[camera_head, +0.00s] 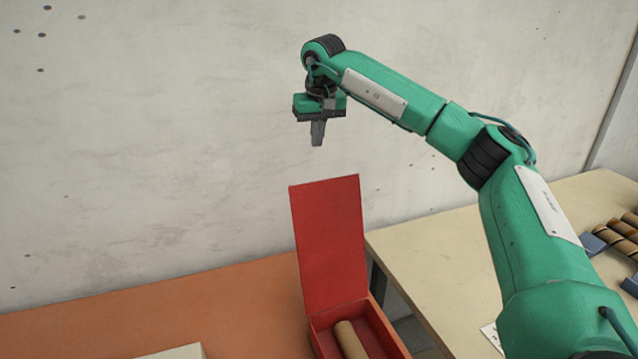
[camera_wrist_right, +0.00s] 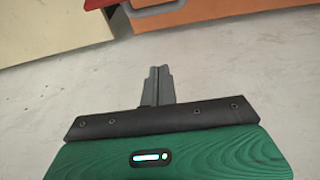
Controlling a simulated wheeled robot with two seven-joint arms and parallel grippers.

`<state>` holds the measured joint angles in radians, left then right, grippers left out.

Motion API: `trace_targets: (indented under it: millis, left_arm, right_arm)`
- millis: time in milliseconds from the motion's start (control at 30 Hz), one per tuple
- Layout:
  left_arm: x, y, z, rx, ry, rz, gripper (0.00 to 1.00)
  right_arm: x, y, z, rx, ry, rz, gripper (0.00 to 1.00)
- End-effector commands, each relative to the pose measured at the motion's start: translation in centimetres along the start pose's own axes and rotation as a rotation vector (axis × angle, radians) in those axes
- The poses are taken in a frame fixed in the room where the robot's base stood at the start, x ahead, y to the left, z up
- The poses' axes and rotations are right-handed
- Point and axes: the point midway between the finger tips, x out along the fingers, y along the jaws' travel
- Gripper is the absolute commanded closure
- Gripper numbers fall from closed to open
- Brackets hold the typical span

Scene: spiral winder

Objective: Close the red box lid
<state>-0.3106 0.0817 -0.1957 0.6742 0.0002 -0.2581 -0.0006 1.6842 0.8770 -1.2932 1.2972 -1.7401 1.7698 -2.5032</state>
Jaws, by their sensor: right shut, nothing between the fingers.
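The red box (camera_head: 318,330) stands at the right end of the orange table, with a tan cylinder (camera_head: 350,341) lying inside it. Its red lid (camera_head: 329,240) stands open, nearly upright at the back of the box. My right gripper (camera_head: 317,141) is shut and empty, pointing down in the air above the lid's top edge and apart from it. In the right wrist view its shut fingers (camera_wrist_right: 158,84) show against the wall, and a strip of red (camera_wrist_right: 98,3) shows at the top edge. My left gripper is not in view.
The orange table (camera_head: 200,310) is mostly bare, with a pale object (camera_head: 175,352) at its front edge. A beige table (camera_head: 440,250) stands to the right across a gap, with several brown rolls (camera_head: 622,228) on it. The grey wall (camera_head: 150,130) is behind.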

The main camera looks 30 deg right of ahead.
Motion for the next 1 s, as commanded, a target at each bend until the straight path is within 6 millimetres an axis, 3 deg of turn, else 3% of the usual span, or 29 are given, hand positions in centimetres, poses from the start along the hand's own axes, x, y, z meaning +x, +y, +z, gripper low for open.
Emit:
trace_targets:
  millis: [267, 600, 1000]
  left_arm:
    - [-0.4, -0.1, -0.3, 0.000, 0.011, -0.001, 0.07]
    - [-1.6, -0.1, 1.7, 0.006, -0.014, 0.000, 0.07]
    - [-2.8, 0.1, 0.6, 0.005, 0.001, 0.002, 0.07]
  right_arm:
    - [3.0, 0.0, 0.1, -0.001, -0.003, 0.002, 1.00]
    - [10.2, 0.0, 0.1, 0.000, -0.004, 0.001, 1.00]
    - [8.9, 0.1, 3.5, 0.001, 0.001, 0.001, 1.00]
